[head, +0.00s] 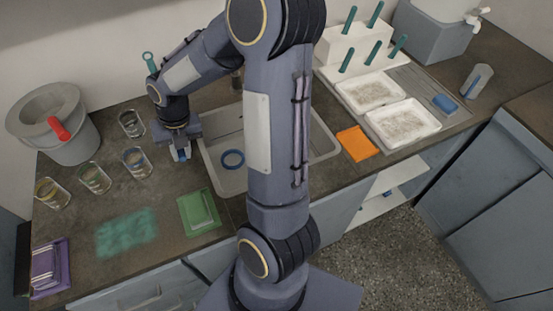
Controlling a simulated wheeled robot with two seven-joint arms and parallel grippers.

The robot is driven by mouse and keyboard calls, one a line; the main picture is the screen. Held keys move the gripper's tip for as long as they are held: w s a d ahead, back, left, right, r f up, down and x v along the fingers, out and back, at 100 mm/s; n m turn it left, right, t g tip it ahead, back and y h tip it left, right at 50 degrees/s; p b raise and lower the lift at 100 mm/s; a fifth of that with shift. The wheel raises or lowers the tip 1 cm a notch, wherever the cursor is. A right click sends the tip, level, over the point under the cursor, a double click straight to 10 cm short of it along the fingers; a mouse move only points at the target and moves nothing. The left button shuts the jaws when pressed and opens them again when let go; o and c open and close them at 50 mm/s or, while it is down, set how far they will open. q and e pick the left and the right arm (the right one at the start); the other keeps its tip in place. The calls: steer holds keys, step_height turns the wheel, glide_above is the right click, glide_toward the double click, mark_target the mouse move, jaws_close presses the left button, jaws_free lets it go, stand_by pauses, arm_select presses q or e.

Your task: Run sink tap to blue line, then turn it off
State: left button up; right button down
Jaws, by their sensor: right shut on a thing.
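The sink (222,181) is a pale basin set in the dark counter, partly hidden behind my right arm. A blue ring (232,159) shows inside it; I cannot tell whether it is a line mark or a loose ring. My right gripper (180,150) is at the left rim of the sink, pointing down. It is shut on a small pale and blue thing (181,154), mostly hidden by the fingers, which I cannot identify. A dark upright piece (237,80) behind the sink, mostly covered by my arm, may be the tap. I see no running water. My left gripper is not in view.
A green tray (199,212), a teal patch (127,232) and a purple stack (49,267) lie in front. An orange cloth (356,144) and white trays (403,124) are on the right.

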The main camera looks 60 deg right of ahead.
steer(key=d+n+p, duration=0.1)
steer(key=n+p, duration=0.1)
steer(key=p, duration=0.3)
steer(key=s+d+n+p, duration=0.1)
steer(key=d+n+p, duration=0.1)
steer(key=n+p, duration=0.1)
steer(key=d+n+g+p, duration=0.1)
steer(key=n+p, duration=0.2)
steer(key=p, duration=0.3)
steer(key=shift+s+d+p, duration=0.2)
steer(key=shift+d+p, duration=0.1)
steer(key=shift+d, duration=0.1)
stand_by(6.2)
